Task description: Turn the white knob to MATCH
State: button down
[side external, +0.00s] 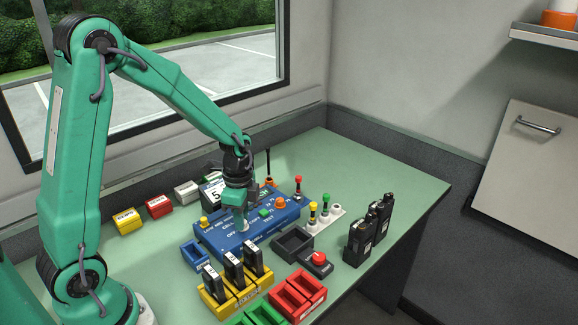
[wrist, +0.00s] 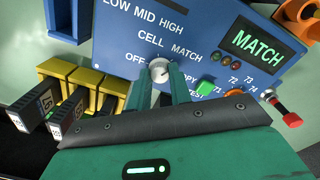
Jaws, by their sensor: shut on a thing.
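The white knob (wrist: 159,71) sits on the face of the blue panel box (wrist: 210,28) in the wrist view. The labels OFF, CELL, MATCH, COPY and TEST stand around it. My gripper (wrist: 160,80) is shut on the knob, one green finger on either side. The knob's pointer is too small to read surely. The display (wrist: 257,44) on the box reads MATCH in green. In the side view my gripper (side external: 243,226) points down onto the blue box (side external: 215,238), and it largely hides the knob.
A green button (wrist: 206,88) and an orange button (wrist: 234,93) sit right of the knob. A yellow rack (side external: 232,296) with several black battery packs stands in front of the box. Black radios (side external: 361,240) stand to the right. The table's right part (side external: 390,180) is clear.

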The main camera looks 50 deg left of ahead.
dwell(0.5)
jog(key=c, duration=1.3)
grip_release()
jog(key=shift+w+r, duration=0.15)
jog(key=shift+r, duration=3.75)
